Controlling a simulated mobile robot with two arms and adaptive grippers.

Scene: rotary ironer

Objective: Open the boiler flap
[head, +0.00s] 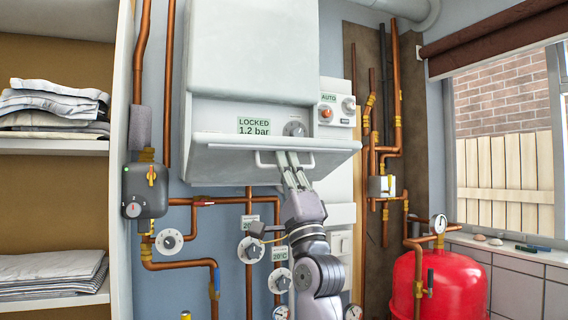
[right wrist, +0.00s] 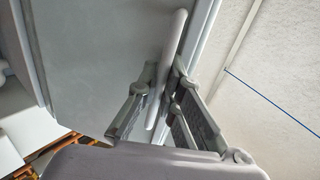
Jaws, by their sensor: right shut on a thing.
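The white boiler (head: 250,45) hangs on the wall in the middle of the head view. Its flap (head: 220,146) is tilted down and out at the boiler's lower front, with a display panel visible above it. A white bar handle (head: 308,164) sits on the flap's outer face. My right gripper (head: 287,160) is shut on this handle. In the right wrist view its fingers (right wrist: 158,108) lie on both sides of the handle (right wrist: 177,38), beside the grey flap face (right wrist: 95,50). My left gripper is not in view.
The display (head: 254,126) reads LOCKED 1.2 bar, beside a round knob (head: 294,129). Copper pipes and valve dials (head: 249,250) lie below the boiler. A linen shelf (head: 55,147) stands at left, a red tank (head: 455,282) at lower right.

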